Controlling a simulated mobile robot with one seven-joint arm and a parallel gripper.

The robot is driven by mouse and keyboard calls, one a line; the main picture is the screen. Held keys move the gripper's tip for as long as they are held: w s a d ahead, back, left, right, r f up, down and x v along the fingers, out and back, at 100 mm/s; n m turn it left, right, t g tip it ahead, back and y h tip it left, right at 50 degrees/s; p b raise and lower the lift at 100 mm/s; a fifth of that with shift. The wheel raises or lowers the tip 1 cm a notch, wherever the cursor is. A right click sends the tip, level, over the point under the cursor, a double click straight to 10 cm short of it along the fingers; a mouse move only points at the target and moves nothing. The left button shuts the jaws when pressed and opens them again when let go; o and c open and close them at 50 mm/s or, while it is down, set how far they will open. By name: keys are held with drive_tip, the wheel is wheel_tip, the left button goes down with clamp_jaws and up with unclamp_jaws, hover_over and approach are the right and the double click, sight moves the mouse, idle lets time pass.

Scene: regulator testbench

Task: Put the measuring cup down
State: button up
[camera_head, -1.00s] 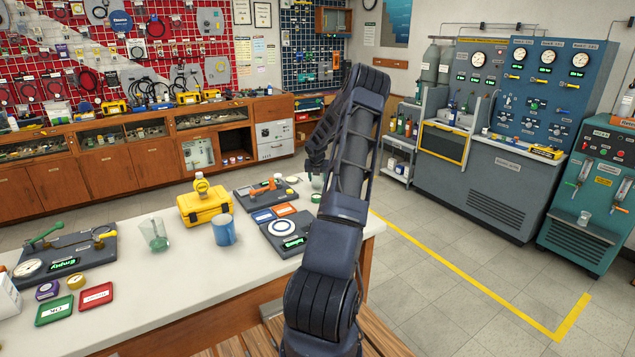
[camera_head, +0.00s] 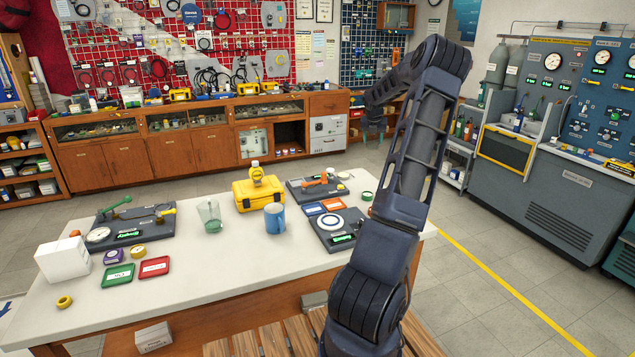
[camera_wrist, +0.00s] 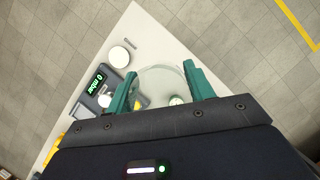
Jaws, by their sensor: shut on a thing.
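A clear measuring cup (camera_wrist: 163,74) is between the fingers of my gripper (camera_wrist: 160,88) in the wrist view, its round rim showing beyond them. My gripper is shut on it, over the white bench top near its corner. I cannot tell whether the cup's base touches the bench. In the head view my arm rises on the right and bends over the bench's right end; the gripper's fingers and the held cup are not clear there. Another clear, greenish cup (camera_head: 209,217) stands on the bench left of a blue mug (camera_head: 274,218).
A gauge board (camera_head: 135,222) lies at left. In the wrist view a mbar display (camera_wrist: 97,80) lies left of my gripper.

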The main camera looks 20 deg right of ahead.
drive_tip(key=w+a+m, duration=0.1)
drive_tip(key=w+a, duration=0.2)
drive_tip(key=a, duration=2.1)
drive_tip(key=s+a+m, duration=0.1)
drive_tip(key=s+a, duration=0.2)
drive_tip(key=a, duration=0.7)
drive_tip(key=s+a+m+h, duration=0.1)
drive_tip(key=s+a, duration=0.3)
drive_tip(key=a, duration=0.6)
drive_tip(key=s+a, duration=0.3)
drive_tip(key=a, duration=0.7)
drive_tip(key=s+a+m+g, duration=0.1)
drive_tip(key=s+a+m, duration=0.1)
drive_tip(key=s+a, duration=0.95)
drive_tip(key=s+a+m+g, duration=0.1)
drive_tip(key=s+a+m, duration=0.1)
drive_tip(key=s+a, duration=0.9)
drive_tip(key=shift+h, duration=0.3)
drive_tip(key=s+d+f, duration=0.1)
drive_tip(key=f, duration=0.5)
drive_tip(key=d+f, duration=0.1)
drive_tip(key=f, duration=0.6)
drive_tip(key=s+f, duration=0.1)
drive_tip(key=f, duration=0.5)
drive_tip(key=shift+s+d+f, duration=0.25)
drive_tip(key=shift+s+d, duration=0.1)
drive_tip(key=shift+d, duration=0.05)
drive_tip(key=shift+f, duration=0.1)
